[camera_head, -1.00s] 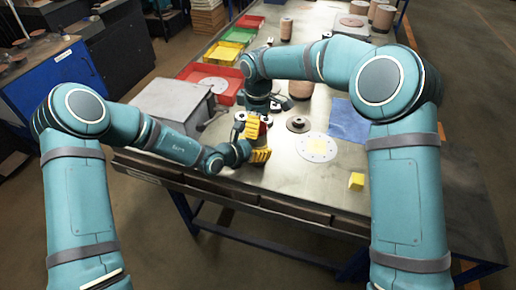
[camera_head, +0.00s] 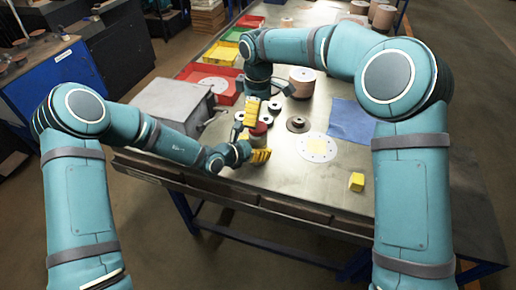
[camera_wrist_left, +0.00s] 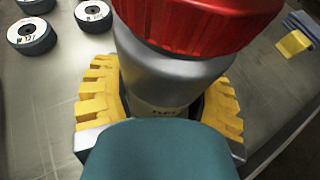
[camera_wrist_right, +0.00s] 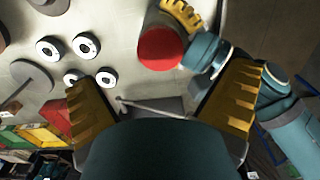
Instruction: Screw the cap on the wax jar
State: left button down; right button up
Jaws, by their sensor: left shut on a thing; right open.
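The wax jar (camera_wrist_left: 165,80) is a silver-grey cylinder held upright between the yellow fingers of my left gripper (camera_head: 257,151) near the table's front edge. The red ribbed cap (camera_wrist_left: 200,22) sits on top of the jar; whether it is fully tightened I cannot tell. In the right wrist view the cap (camera_wrist_right: 160,48) shows as a plain red disc beside the left gripper's yellow finger. My right gripper (camera_head: 253,112) is open and empty, above the jar and clear of the cap. Its two fingers stand wide apart in the right wrist view (camera_wrist_right: 160,105).
Several small black-and-white discs (camera_wrist_right: 86,45) lie behind the jar. A dark flanged disc (camera_head: 298,124), a white round disc (camera_head: 316,149), a blue cloth (camera_head: 351,122) and a yellow block (camera_head: 356,181) lie to the right.

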notch_tip(320, 180, up, 11)
dwell(0.4)
pick_arm(q)
grip_release()
jog(key=v, duration=1.2)
jog(key=shift+s, duration=0.1)
